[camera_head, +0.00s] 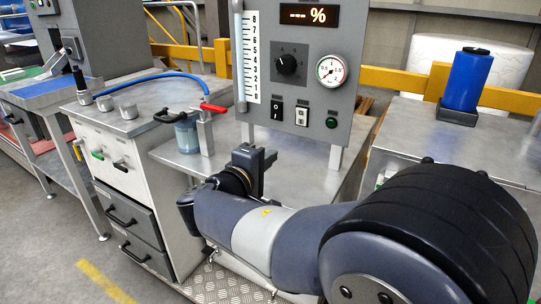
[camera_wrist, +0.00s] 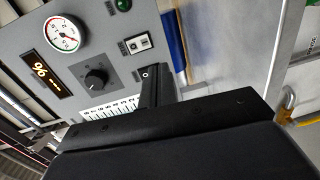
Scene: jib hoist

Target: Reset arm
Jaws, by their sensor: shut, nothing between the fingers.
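My gripper (camera_head: 262,156) is at the end of my arm in the head view, above the grey workbench (camera_head: 308,178) and in front of the lower part of the grey control panel (camera_head: 349,35). Its fingers are shut with nothing between them. In the wrist view the dark shut fingers (camera_wrist: 156,75) stick up in front of the panel (camera_wrist: 98,40), which appears rotated. They seem apart from the panel, though the exact gap cannot be told.
The panel carries a dial gauge (camera_head: 331,71), a black knob (camera_head: 288,64) and switches. Left of my gripper are a red-handled valve (camera_head: 212,108) and a glass jar (camera_head: 187,137). A blue cylinder (camera_head: 465,80) stands on the right bench. Floor shows at lower left.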

